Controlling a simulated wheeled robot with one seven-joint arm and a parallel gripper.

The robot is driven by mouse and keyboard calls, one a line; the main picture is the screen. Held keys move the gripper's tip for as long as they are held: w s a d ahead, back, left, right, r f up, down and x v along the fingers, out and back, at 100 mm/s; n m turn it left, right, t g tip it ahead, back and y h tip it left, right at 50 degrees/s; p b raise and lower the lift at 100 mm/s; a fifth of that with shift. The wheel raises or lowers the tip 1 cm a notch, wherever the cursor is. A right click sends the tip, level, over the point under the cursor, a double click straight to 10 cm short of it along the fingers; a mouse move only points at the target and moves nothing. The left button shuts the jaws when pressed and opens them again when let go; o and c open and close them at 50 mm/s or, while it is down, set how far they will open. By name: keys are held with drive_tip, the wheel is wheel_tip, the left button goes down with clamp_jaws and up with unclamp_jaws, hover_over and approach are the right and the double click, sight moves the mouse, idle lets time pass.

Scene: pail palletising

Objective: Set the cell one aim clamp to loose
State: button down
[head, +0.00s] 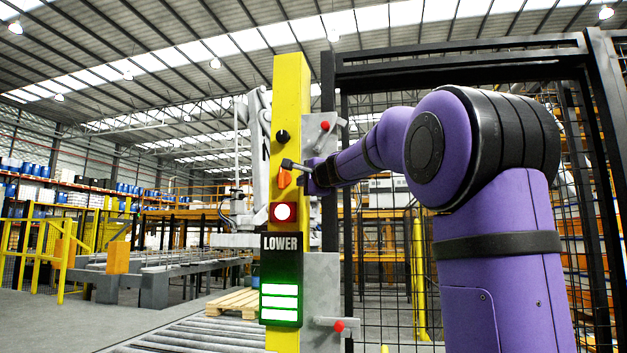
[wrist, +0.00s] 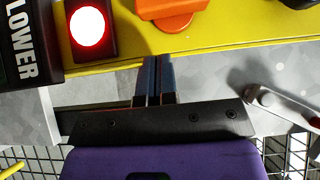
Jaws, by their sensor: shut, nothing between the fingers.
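On the yellow post, an orange knob (head: 284,179) sits just above a red-framed lit white lamp (head: 283,212). A clamp lever with a red knob (head: 325,125) is on the upper grey plate beside the post; its silver arm (wrist: 285,107) shows at the right of the wrist view. A second red-knobbed lever (head: 339,326) is on the lower grey plate. I cannot tell from labels which is the aim clamp. My gripper (wrist: 158,62) is shut and empty, its fingertips at the post's edge near the orange knob (wrist: 172,14), apart from the upper lever.
A sign reading LOWER (head: 282,243) with lit bars hangs below the lamp. A black knob (head: 282,136) is above the orange one. Black mesh fencing (head: 385,270) stands to the right. A roller conveyor (head: 190,330) and wooden pallet (head: 235,302) lie left of the post.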

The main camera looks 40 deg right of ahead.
sight(285, 184)
drive_tip(key=shift+w+a, duration=1.25)
drive_tip(key=shift+w, duration=0.3)
